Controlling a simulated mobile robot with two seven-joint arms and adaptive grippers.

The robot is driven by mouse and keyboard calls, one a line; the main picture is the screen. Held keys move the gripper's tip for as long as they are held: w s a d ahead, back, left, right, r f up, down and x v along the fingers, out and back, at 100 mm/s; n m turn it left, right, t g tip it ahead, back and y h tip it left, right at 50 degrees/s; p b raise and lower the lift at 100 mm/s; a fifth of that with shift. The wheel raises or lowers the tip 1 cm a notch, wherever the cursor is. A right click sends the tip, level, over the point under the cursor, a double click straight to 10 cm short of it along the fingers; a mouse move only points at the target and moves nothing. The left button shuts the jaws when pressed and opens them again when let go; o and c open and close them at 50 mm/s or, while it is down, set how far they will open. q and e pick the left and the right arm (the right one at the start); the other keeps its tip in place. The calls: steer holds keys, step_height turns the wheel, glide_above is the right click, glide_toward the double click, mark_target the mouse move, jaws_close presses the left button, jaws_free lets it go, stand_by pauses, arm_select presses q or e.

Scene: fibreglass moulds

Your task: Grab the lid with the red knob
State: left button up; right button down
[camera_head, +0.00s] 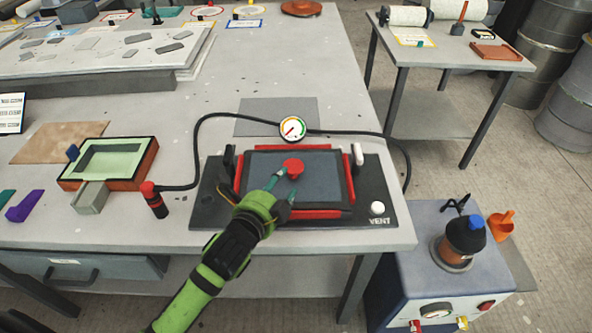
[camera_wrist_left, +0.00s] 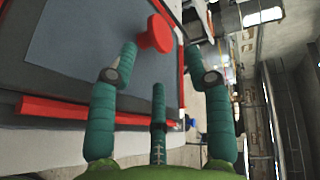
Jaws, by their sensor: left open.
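The lid (camera_head: 327,178) is a dark flat plate with a red knob (camera_head: 293,167) near its middle. It lies inside a red frame on a black base on the table. The red knob also shows in the left wrist view (camera_wrist_left: 155,36), just beyond the fingers. My left gripper (camera_head: 281,184) has a green body and teal fingers and is over the lid, close to the knob. In the left wrist view its fingers (camera_wrist_left: 166,72) are spread and nothing is between them. Whether a finger touches the knob I cannot tell. My right gripper is not in view.
A gauge (camera_head: 292,128) with a black hose stands behind the lid. A red-topped fitting (camera_head: 154,200) and a green-lined mould (camera_head: 112,161) are to the left. A white knob marked VENT (camera_head: 377,207) is at right. A blue-capped bottle (camera_head: 464,240) stands on a cabinet.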

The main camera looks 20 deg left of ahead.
mark_target(289, 174)
arm_select(q)
steer(key=x, duration=0.3)
steer(key=shift+a+f+p, duration=0.2)
steer(key=shift+p, duration=0.1)
steer(key=shift+x, duration=1.15)
steer(key=shift+s+f, duration=0.1)
jaws_close()
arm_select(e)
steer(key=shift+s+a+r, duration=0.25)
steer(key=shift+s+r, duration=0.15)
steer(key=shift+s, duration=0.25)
